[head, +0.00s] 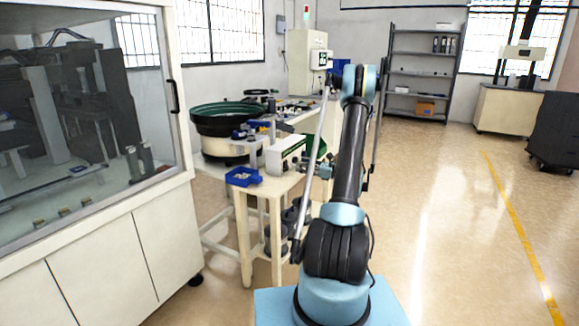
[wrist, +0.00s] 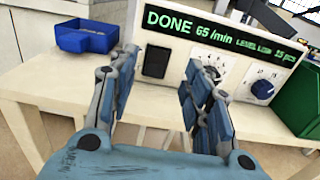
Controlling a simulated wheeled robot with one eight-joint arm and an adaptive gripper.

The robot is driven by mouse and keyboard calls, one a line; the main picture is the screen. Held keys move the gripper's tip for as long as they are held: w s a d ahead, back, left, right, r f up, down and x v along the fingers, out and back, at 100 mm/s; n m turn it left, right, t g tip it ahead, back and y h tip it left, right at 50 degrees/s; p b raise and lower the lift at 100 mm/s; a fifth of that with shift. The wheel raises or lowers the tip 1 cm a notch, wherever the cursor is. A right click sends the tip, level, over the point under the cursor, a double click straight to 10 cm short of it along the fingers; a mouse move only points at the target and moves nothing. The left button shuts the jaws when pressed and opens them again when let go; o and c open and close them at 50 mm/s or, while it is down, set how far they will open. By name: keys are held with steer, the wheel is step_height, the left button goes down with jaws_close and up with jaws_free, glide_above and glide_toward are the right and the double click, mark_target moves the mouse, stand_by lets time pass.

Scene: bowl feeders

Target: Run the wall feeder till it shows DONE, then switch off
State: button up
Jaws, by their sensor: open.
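In the wrist view, a white control box (wrist: 176,22) stands on a cream table. Its green-lit display (wrist: 200,28) reads DONE, with 65/min and a level-low line beside it. Below the display are a black switch (wrist: 156,62), a dial (wrist: 213,66) partly behind a finger, and a dark blue knob (wrist: 263,89). I cannot tell the switch's position. My gripper (wrist: 163,78) is open and empty in front of the box, its fingers spread either side of the switch in the picture. In the head view, my gripper (head: 322,171) is beside the control box (head: 284,156), near the green bowl feeder (head: 221,113).
A blue bin (wrist: 87,38) sits left of the box and a green bin (wrist: 303,101) right of it. A glazed cabinet (head: 90,120) stands close on the left. Shelves (head: 420,72) stand at the back.

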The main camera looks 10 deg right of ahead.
mark_target(287, 166)
steer(key=x, duration=0.7)
steer(key=shift+w+a, duration=0.15)
steer(key=shift+a, duration=0.05)
steer(key=c, duration=1.1)
